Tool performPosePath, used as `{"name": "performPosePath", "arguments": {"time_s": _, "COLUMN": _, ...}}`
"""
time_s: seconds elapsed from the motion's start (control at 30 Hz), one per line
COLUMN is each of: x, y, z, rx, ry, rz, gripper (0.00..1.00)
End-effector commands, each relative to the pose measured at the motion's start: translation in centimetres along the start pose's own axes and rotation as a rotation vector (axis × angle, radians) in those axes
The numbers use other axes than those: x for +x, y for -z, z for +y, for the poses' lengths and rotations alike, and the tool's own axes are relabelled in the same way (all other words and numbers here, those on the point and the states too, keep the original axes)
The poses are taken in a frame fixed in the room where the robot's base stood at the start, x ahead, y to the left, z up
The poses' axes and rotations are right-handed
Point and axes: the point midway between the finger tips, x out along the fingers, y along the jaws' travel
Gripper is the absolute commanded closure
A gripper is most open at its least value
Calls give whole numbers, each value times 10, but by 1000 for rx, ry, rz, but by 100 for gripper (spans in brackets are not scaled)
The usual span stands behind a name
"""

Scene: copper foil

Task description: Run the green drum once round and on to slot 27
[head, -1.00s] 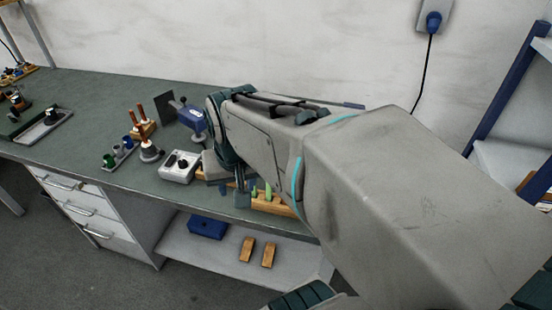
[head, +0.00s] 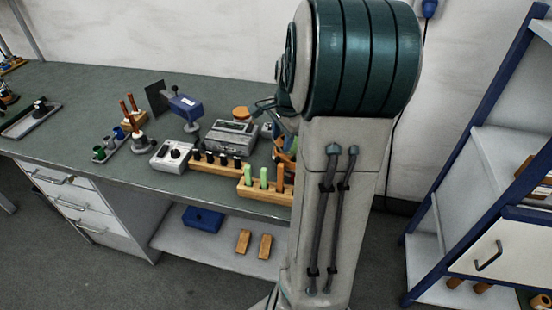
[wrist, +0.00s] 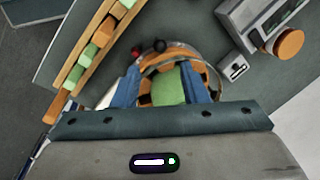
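In the wrist view my gripper (wrist: 165,84) reaches down with its two blue fingers spread. A green block-like piece (wrist: 168,87), apparently the green drum or part of it, lies between the fingers. Narrow gaps show beside it, so the fingers do not look closed on it. A round orange and metal rim (wrist: 180,54) surrounds this spot, partly hidden by the fingers. In the head view only an orange and blue part of this fixture (head: 286,148) shows beside my arm, which hides the gripper. No slot number is readable.
A wooden rack (head: 245,190) with green and orange pegs stands near the front edge. Nearby are a grey box device (head: 230,137), a control box with knobs (head: 172,155) and a blue vise-like tool (head: 187,106). A round orange piece (wrist: 290,43) lies upper right in the wrist view.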

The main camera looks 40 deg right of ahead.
Motion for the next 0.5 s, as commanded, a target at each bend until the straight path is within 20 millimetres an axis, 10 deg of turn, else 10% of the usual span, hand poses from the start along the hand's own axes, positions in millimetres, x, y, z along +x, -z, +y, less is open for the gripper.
{"name": "performPosePath", "arguments": {"time_s": 0.5, "x": 94, "y": 0, "z": 0, "rx": -3, "ry": -2, "rz": -1, "gripper": 60}}
